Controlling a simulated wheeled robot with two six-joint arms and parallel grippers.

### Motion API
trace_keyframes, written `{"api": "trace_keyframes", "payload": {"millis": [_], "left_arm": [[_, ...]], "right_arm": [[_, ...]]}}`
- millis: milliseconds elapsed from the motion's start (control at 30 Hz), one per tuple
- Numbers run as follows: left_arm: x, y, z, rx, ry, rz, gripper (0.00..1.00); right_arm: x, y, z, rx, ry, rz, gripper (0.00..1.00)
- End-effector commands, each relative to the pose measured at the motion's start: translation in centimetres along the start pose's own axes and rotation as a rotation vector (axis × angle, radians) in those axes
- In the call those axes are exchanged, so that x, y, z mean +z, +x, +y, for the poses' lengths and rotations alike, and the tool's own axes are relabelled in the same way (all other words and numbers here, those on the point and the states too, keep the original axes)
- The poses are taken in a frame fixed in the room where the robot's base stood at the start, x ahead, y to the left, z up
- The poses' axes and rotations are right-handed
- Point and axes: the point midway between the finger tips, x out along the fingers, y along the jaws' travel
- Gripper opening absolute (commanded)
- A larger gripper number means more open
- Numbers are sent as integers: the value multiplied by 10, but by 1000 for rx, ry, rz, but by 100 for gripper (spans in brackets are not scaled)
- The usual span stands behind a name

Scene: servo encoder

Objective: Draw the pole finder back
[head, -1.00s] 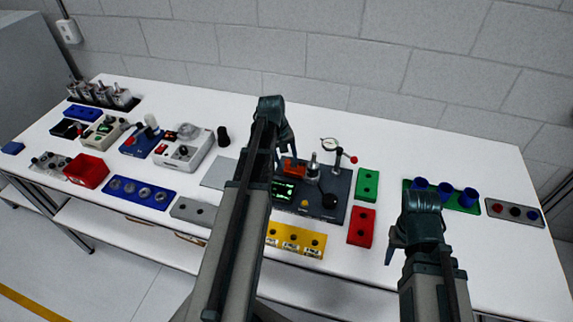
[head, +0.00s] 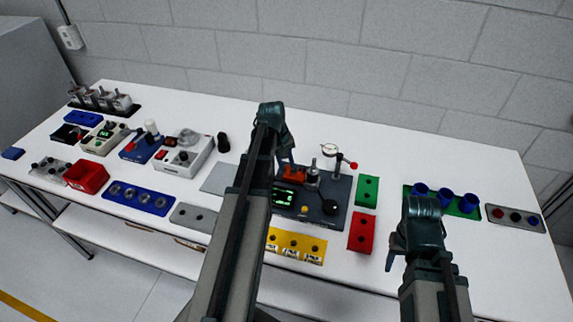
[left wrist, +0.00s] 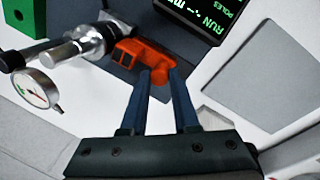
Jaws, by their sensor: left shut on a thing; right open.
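The orange pole finder (left wrist: 148,57) sits on the dark test fixture (head: 331,202), beside a round metal spindle (left wrist: 82,45). It also shows as a small orange block (head: 293,175) in the head view. My left gripper (left wrist: 160,80) is shut on the rear end of the pole finder, with both fingers around its rounded lug. The pole finder's front is close to the spindle; I cannot tell whether they touch. The fixture's display (left wrist: 200,14) shows green text with "RUN" and "POLES". My right gripper (head: 395,258) is open and empty, over the table's right front.
A dial gauge (head: 330,150) and a red-tipped lever (head: 349,163) stand behind the fixture. Green (head: 367,191) and red (head: 361,231) blocks are at its right, a yellow block (head: 296,245) in front. A grey plate (head: 219,179) lies left.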

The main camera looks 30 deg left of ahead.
Motion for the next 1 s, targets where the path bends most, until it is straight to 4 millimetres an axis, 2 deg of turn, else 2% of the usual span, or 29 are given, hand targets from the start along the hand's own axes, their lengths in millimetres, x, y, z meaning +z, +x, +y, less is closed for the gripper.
{"api": "trace_keyframes", "payload": {"millis": [867,1000], "left_arm": [[0,0,0,0,0,0,0],[-4,-1,-5,0,-2,0,0]], "right_arm": [[0,0,0,0,0,0,50],[0,0,0,0,0,0,50]]}}
